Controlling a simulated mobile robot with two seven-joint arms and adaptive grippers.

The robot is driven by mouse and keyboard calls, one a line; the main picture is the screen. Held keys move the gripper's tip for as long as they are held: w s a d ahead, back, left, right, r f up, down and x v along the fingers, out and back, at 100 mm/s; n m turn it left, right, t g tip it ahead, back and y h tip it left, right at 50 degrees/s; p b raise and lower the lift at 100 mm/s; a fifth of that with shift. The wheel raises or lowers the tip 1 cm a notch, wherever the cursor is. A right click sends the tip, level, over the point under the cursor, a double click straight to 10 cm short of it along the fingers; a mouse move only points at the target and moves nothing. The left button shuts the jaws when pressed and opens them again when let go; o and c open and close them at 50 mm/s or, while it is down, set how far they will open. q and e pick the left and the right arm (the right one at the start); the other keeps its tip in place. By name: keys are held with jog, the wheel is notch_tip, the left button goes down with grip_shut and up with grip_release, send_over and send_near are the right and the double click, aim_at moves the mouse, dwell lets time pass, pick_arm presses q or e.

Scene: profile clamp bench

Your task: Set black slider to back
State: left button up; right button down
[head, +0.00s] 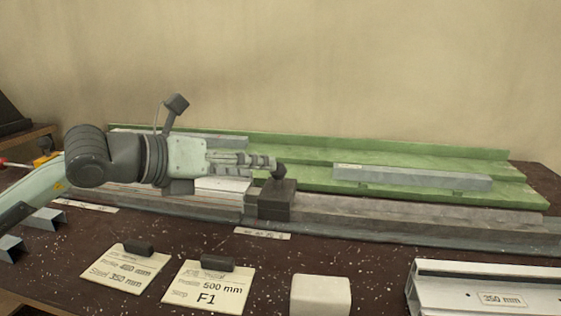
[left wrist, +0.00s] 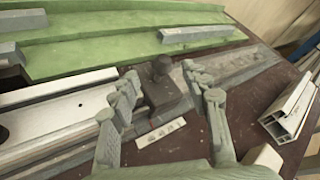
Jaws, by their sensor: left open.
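The black slider (head: 274,201) is a dark block with a round knob on top. It sits on the grey rail (head: 390,213), left of the rail's middle. My left gripper (head: 268,163) reaches in from the left and is level with the knob. In the left wrist view, the slider (left wrist: 163,92) stands between the two open fingers (left wrist: 162,72). Whether a finger touches the knob cannot be told. My right gripper is not in view.
A green stepped bed (head: 400,157) with grey bars (head: 410,178) lies behind the rail. In front are paper cards (head: 207,288) with dark weights, a white block (head: 320,296) and a white profile (head: 490,291). A small label strip (head: 262,233) lies before the slider.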

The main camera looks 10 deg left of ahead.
pick_arm(q)
jog(key=p+x, duration=0.1)
jog(key=x, duration=0.4)
jog(key=shift+d, duration=0.2)
jog(key=shift+w+d+f, duration=0.3)
jog(key=shift+w+d, duration=0.05)
jog(key=shift+w, duration=0.15)
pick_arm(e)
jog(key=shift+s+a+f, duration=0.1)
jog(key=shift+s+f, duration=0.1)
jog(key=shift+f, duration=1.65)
pick_arm(q)
grip_shut()
